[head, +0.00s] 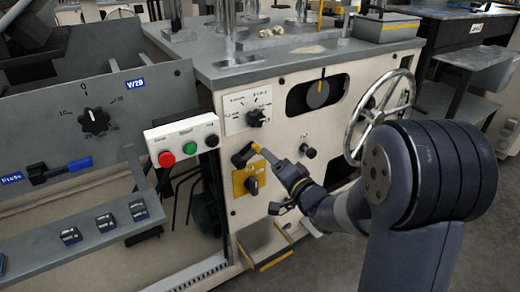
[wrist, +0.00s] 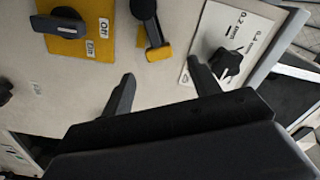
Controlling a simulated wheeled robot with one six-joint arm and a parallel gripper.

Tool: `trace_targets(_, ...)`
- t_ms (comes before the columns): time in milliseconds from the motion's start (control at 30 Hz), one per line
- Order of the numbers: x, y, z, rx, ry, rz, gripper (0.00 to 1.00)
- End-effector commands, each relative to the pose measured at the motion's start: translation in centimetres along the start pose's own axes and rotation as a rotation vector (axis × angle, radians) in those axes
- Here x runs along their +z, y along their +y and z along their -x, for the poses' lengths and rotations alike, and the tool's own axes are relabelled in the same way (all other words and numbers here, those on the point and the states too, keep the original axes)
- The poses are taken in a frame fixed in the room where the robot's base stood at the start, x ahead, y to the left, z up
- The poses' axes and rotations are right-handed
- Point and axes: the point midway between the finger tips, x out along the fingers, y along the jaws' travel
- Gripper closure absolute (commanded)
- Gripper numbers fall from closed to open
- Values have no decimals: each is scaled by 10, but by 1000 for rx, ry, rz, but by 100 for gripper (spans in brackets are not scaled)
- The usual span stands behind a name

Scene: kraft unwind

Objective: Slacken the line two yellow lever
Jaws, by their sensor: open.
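A lever with a black hub and arm and a yellow end (head: 256,148) is on the cream machine panel, just above the yellow switch plate. In the wrist view the lever (wrist: 150,30) is at the top centre, its yellow end pointing down toward my gripper. My gripper (head: 274,182) is in front of the panel, to the right of and below the lever. In the wrist view my gripper (wrist: 160,72) is open and empty, with the yellow end just beyond and between the fingertips. I see no contact. No line number is readable on the lever.
A yellow plate with a black rotary switch (head: 252,185) sits below the lever; a dial on a white plate (head: 257,116) sits above. A handwheel (head: 380,115) stands out at right. A button box (head: 184,140) and a blue-handled lever (head: 78,164) are at left.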

Motion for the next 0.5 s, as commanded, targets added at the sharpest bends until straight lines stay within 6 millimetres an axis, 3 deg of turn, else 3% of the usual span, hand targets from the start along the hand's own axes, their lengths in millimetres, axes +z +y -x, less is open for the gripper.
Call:
trace_targets(200, 2, 3, -43, 0, -1, 2, 42)
trace_targets(500, 1, 1, -75, 1, 0, 2, 42)
